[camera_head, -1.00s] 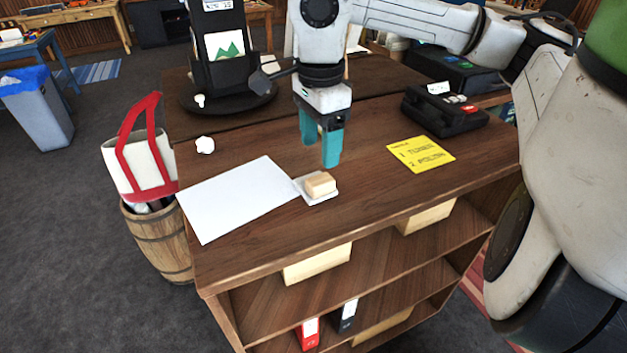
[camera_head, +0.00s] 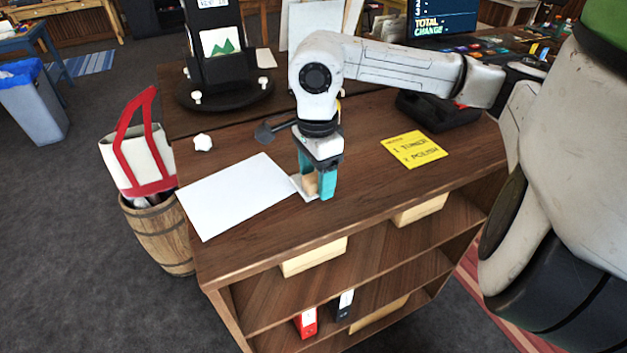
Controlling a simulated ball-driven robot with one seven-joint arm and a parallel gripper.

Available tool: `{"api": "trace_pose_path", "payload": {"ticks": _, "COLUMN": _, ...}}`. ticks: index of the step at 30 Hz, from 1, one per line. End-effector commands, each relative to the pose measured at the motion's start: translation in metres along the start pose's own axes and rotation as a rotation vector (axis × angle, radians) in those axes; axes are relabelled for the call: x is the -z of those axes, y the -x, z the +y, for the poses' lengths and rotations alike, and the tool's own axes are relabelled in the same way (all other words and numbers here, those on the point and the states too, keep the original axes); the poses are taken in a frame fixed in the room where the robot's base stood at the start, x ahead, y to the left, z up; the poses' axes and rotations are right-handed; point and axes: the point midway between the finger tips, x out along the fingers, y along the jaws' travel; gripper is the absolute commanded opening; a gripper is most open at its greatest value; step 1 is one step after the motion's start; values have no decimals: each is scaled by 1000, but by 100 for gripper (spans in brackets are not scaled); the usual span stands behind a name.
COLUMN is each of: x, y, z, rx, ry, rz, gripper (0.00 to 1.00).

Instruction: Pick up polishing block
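The polishing block (camera_head: 311,184) is a small tan block on a small white tray (camera_head: 298,182), at the right edge of the white sheet on the wooden shelf top. My gripper (camera_head: 315,183) points down with its teal fingers around the block, one behind it and one at its right. The right finger hides part of the block. I cannot tell whether the fingers press on it. The block shows no lift off the tray.
The white sheet (camera_head: 235,196) lies left of the block, with a crumpled white ball (camera_head: 203,142) behind it. A yellow note (camera_head: 414,149) lies to the right. A black stand (camera_head: 222,85) and a dark case (camera_head: 437,112) are farther back. The shelf top's front strip is clear.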

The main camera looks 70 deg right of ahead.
Motion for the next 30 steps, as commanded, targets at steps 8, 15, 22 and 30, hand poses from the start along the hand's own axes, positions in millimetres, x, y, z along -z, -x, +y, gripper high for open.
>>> {"api": "trace_pose_path", "payload": {"ticks": 8, "x": 0, "y": 0, "z": 0, "rx": 0, "ry": 0, "rz": 0, "gripper": 40}}
{"api": "trace_pose_path", "payload": {"ticks": 15, "x": 0, "y": 0, "z": 0, "rx": 0, "ry": 0, "rz": 0, "gripper": 17}}
{"api": "trace_pose_path", "payload": {"ticks": 22, "x": 0, "y": 1, "z": 0, "rx": 0, "ry": 0, "rz": 0, "gripper": 5}}
{"api": "trace_pose_path", "payload": {"ticks": 30, "x": 0, "y": 4, "z": 0, "rx": 0, "ry": 0, "rz": 1, "gripper": 5}}
